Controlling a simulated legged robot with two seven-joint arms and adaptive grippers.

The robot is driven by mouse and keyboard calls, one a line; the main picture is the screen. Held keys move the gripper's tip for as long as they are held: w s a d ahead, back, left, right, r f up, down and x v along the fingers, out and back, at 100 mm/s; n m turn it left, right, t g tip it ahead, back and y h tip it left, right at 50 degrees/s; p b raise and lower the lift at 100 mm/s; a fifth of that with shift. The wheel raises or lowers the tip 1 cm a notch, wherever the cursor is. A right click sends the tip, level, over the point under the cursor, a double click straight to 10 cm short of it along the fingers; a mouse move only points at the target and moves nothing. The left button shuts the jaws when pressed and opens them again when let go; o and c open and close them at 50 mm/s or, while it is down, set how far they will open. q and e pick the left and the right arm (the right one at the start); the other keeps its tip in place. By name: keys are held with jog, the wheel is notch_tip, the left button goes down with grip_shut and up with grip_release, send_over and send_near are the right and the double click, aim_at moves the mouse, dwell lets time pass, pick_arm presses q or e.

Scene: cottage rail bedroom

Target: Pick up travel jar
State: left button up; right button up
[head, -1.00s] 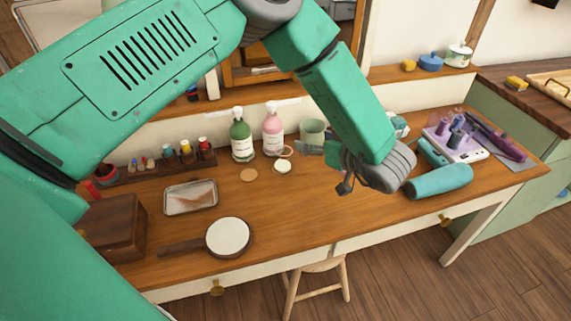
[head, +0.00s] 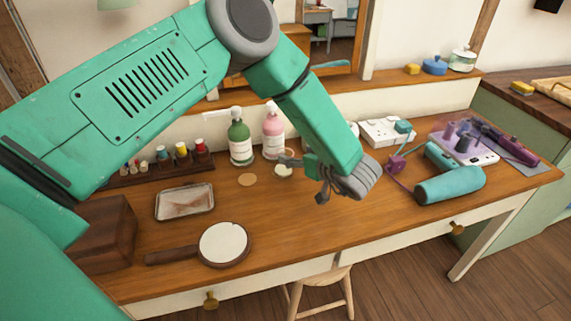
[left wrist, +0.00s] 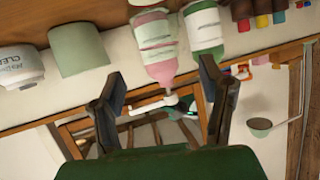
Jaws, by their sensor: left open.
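A small, pale, round, flat jar-like thing (head: 283,171) lies on the wooden desk (head: 300,222), in front of the pink bottle; it may be the travel jar, but no label is readable. My left gripper (head: 305,179) is open and empty, just right of it and above the desk, with one finger close to it in the picture. In the left wrist view the two fingers (left wrist: 162,85) stand wide apart with nothing held between them. That view shows a white jar (left wrist: 20,67) with partly readable lettering beside a pale green cup (left wrist: 80,47). My right gripper is not in view.
A green bottle (head: 240,140) and a pink bottle (head: 273,133) stand behind the gripper. A hand mirror (head: 224,244), a tray (head: 185,202) and a brown box (head: 105,232) lie left. The desk's front middle is clear.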

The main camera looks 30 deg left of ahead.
aim_at(281, 149)
pick_arm(q)
jog(key=shift+x, duration=3.25)
jog(key=c, duration=1.3)
jog(key=shift+s, duration=0.1)
grip_shut()
